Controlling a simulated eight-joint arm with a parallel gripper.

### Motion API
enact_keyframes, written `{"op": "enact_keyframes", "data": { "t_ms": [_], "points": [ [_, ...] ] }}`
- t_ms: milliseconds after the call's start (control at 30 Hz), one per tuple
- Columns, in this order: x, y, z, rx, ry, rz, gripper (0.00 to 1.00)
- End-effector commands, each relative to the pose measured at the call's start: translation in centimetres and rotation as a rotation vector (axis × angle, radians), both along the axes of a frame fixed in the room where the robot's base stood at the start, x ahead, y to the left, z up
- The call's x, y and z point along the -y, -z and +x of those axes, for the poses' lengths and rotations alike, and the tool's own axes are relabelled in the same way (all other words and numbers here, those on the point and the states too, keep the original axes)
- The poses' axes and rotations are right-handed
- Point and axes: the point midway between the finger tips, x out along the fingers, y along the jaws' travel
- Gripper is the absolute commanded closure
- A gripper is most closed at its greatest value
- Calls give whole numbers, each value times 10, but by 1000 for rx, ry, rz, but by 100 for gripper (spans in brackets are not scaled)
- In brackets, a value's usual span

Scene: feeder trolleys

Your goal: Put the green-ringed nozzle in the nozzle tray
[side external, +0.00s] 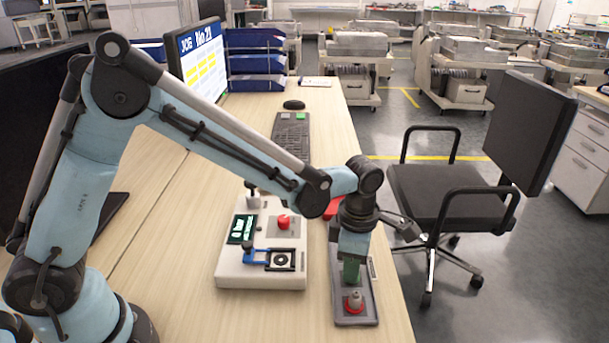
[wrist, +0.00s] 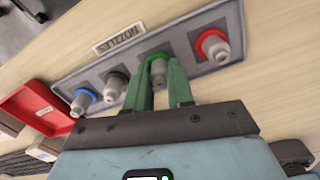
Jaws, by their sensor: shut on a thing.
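My gripper (wrist: 158,70) has green fingers and is shut on the green-ringed nozzle (wrist: 156,62), seen in the wrist view. The nozzle is grey with a green ring at its far end. It is over or in the grey nozzle tray (wrist: 187,36); I cannot tell whether it touches the tray. In the side external view my gripper (side external: 352,271) points down over the nozzle tray (side external: 345,321), and the held nozzle is hidden there. A red-ringed nozzle (wrist: 215,48) stands to the right in the tray. Black-ringed (wrist: 115,86) and blue-ringed (wrist: 82,101) nozzles stand to the left.
A NOZZLES label (wrist: 120,39) lies beside the tray. A red bin (wrist: 42,108) is at the tray's left end. In the side external view a white device (side external: 235,274) with a red knob stands left of the tray. A chair (side external: 440,185) is beyond the table's right edge.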

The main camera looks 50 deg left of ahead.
Motion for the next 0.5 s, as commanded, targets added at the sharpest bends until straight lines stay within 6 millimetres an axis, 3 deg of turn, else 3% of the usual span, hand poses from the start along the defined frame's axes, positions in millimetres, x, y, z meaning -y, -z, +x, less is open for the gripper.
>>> {"op": "enact_keyframes", "data": {
  "t_ms": [167, 200, 300, 367, 500],
  "points": [
    [0, 2, 0, 0, 0, 0, 100],
    [0, 3, 0, 0, 0, 0, 76],
    [0, 3, 0, 0, 0, 0, 61],
    [0, 3, 0, 0, 0, 0, 53],
    [0, 3, 0, 0, 0, 0, 53]
  ]
}}
